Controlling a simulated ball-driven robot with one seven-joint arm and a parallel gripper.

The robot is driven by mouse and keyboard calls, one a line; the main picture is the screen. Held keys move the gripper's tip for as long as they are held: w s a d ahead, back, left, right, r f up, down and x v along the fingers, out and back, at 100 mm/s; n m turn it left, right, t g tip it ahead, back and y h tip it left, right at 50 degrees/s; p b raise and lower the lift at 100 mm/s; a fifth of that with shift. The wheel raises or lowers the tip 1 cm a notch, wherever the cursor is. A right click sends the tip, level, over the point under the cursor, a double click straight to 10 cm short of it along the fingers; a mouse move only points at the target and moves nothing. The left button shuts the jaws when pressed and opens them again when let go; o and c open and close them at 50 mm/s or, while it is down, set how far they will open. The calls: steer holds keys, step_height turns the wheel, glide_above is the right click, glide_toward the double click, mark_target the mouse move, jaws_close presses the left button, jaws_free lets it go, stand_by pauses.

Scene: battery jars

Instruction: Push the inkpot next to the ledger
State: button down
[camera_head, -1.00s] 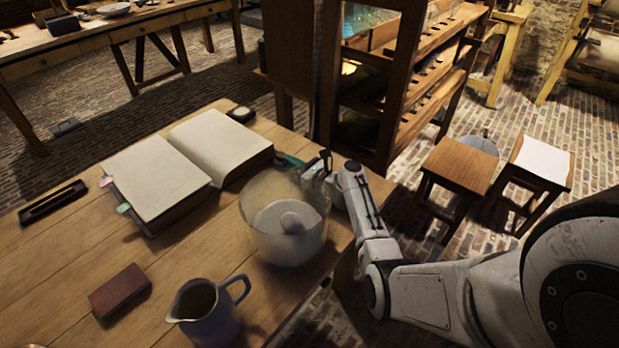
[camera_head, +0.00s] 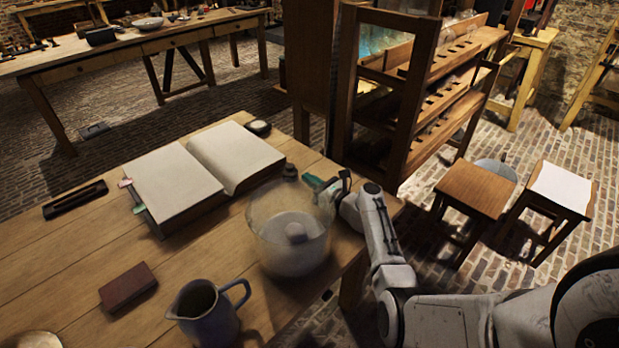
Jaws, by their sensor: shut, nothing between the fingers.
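The open ledger (camera_head: 180,185) lies on the wooden table, with coloured tabs at its left edge. A small dark pot with a knob-like top, which looks like the inkpot (camera_head: 290,172), stands upright close to the ledger's right edge. Whether they touch is not clear. My gripper (camera_head: 313,182), with teal fingers, is shut and empty just right of the pot, low over the table behind the glass bowl. A narrow gap seems to lie between fingers and pot. The bowl partly hides the area just below them.
A glass bowl (camera_head: 290,243) with a pale lidded thing inside stands in front of my gripper. A blue-grey jug (camera_head: 205,312), a red-brown block (camera_head: 128,288), a dark pen tray (camera_head: 75,200) and a small round dark item (camera_head: 258,128) are also on the table.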

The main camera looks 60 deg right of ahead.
steer(key=shift+s+a+f, duration=0.1)
steer(key=shift+s+a, duration=0.05)
steer(key=shift+s, duration=0.35)
steer(key=v, duration=0.8)
steer(key=shift+p, duration=0.4)
